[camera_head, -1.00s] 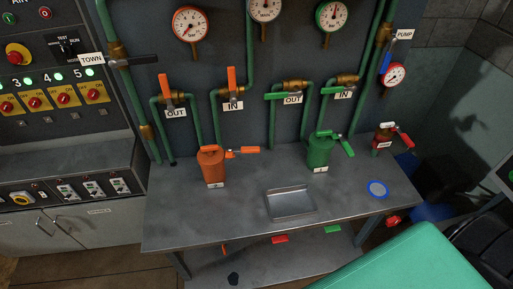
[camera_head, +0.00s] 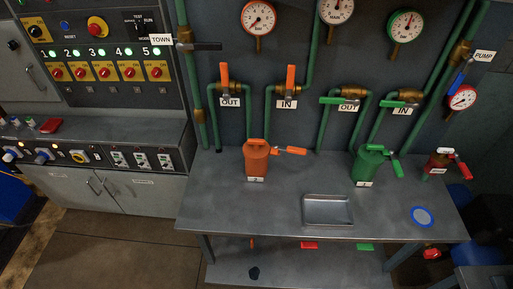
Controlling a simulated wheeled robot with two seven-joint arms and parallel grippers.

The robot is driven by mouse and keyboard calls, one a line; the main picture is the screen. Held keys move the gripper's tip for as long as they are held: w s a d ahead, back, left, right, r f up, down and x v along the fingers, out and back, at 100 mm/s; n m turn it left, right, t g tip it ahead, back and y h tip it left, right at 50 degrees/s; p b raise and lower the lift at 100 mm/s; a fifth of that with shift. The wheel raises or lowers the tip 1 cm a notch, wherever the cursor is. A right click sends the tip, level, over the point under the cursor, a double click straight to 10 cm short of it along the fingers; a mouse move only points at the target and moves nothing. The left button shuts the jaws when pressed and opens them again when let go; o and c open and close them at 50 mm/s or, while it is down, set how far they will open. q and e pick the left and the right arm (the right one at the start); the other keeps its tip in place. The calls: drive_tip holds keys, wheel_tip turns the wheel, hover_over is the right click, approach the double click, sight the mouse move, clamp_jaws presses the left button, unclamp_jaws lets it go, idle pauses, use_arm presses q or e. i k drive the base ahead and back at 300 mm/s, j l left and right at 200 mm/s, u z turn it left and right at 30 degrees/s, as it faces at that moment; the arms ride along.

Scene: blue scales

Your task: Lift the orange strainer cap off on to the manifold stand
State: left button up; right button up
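The orange strainer (camera_head: 256,165) stands upright on the grey metal bench, left of centre. Its orange cap (camera_head: 256,144) sits on top of it. An orange-handled lever (camera_head: 291,151) sticks out to the right beside it. The manifold stand appears to be the grey bench (camera_head: 225,207) under the pipes, though no label confirms this. A shallow grey tray (camera_head: 327,223) lies on it, empty. Neither of my grippers is in view.
A green strainer (camera_head: 367,167) stands to the right on the bench, with a blue ring (camera_head: 422,217) near the right end. Pipes with valves and gauges (camera_head: 258,18) rise behind. A control cabinet (camera_head: 107,75) stands left; open floor (camera_head: 110,240) lies front left.

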sight(255, 149)
drive_tip(key=j+z, duration=0.3)
drive_tip(key=z, duration=0.2)
drive_tip(key=i+j+z, duration=0.1)
drive_tip(key=j+z, duration=0.2)
drive_tip(key=z, duration=0.2)
